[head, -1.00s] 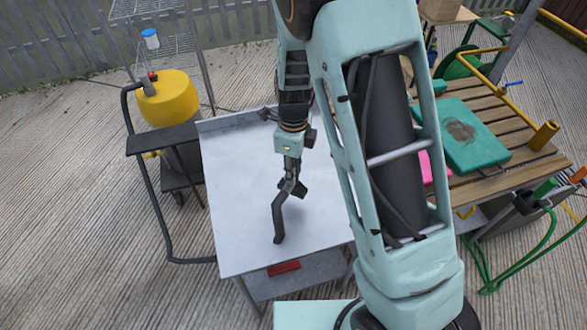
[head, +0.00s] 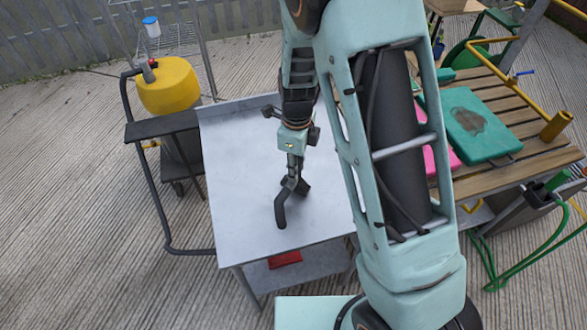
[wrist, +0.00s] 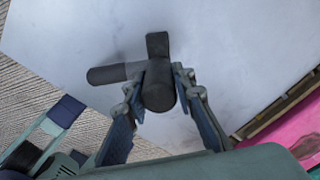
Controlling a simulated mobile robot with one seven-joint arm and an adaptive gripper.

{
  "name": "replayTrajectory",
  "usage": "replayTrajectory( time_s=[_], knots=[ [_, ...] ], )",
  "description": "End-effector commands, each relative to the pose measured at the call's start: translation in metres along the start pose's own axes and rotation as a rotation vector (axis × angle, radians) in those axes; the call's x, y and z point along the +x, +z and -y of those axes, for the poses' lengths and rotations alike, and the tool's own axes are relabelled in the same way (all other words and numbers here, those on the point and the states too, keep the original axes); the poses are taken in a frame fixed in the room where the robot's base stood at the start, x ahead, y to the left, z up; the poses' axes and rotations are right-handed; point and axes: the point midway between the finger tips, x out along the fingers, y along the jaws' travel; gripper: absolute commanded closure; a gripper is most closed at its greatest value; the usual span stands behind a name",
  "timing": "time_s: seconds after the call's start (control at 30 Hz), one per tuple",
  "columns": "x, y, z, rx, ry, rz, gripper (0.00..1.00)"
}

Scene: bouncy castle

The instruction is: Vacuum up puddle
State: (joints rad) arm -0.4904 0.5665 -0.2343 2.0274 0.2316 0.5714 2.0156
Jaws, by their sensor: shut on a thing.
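My gripper (head: 293,182) is over the grey metal table and is shut on a black angled tube (head: 281,212), which looks like a vacuum nozzle. In the wrist view the tube (wrist: 158,88) sits between both fingers, with one arm pointing left and one pointing away. I cannot tell whether its lower end touches the table. A yellow-topped drum (head: 168,86), apparently the vacuum, stands at the left with a dark body. The table top (head: 235,165) shows faint smears, but no clear puddle. A brown patch (head: 470,122) marks a teal pad on the wooden bench; I cannot tell if it is wet.
A black handle frame (head: 150,195) stands left of the table. A red object (head: 285,259) lies on the table's lower shelf. At the right are a slatted bench (head: 500,170), a pink pad (head: 437,160), yellow bars and green tubing (head: 530,255). A wire rack stands behind.

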Motion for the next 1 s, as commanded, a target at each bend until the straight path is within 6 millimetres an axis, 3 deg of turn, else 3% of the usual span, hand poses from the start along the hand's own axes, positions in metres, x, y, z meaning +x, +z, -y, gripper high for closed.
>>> replayTrajectory(
  time_s=[1.0],
  knots=[
    [0.000,-0.003,0.058,0.000,-0.001,0.000,0.98]
  ],
)
